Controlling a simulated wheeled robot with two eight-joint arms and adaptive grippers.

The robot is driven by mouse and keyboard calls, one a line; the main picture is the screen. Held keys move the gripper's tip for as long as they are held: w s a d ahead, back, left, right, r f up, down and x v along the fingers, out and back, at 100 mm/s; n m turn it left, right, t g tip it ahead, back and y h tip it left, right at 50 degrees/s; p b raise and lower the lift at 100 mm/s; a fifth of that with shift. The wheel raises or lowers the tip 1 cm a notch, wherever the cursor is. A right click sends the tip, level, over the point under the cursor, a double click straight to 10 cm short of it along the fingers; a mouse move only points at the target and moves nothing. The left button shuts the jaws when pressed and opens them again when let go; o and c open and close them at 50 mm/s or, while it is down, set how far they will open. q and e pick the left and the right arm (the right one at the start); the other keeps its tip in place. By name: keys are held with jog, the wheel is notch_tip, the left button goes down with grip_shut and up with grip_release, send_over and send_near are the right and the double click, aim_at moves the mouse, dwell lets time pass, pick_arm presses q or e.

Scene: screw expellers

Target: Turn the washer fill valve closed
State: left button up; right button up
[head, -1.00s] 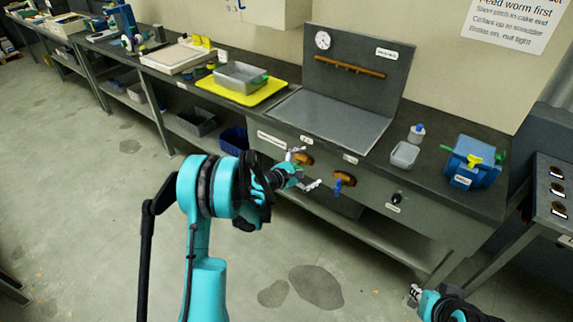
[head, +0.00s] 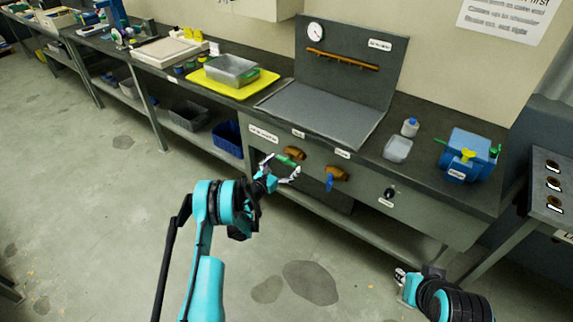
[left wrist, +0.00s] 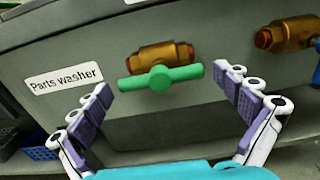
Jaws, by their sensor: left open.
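A brass valve (head: 295,153) with a green bar handle is on the front panel of the grey parts washer (head: 330,110). In the left wrist view the green handle (left wrist: 160,78) lies about level, roughly in line with the brass body (left wrist: 163,53) behind it. My left gripper (head: 282,166) is open in front of this valve. Its fingers (left wrist: 168,86) stand at the two ends of the handle, with no clear contact. A second brass valve (head: 338,173) with a blue handle (head: 329,183) sits to the right. My right gripper (head: 401,276) is low at right, its opening unclear.
A black knob (head: 390,192) is farther right on the panel. On the bench stand a yellow tray (head: 215,90) with a grey bin, a small bottle (head: 410,127) and a blue box-shaped device (head: 470,155). Open floor lies in front of the washer.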

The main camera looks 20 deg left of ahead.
pick_arm(q)
jog(key=shift+w+d, duration=0.2)
jog(key=shift+w, duration=0.4)
jog(key=shift+c, duration=0.3)
jog(key=c, duration=1)
jog(key=shift+c, duration=0.2)
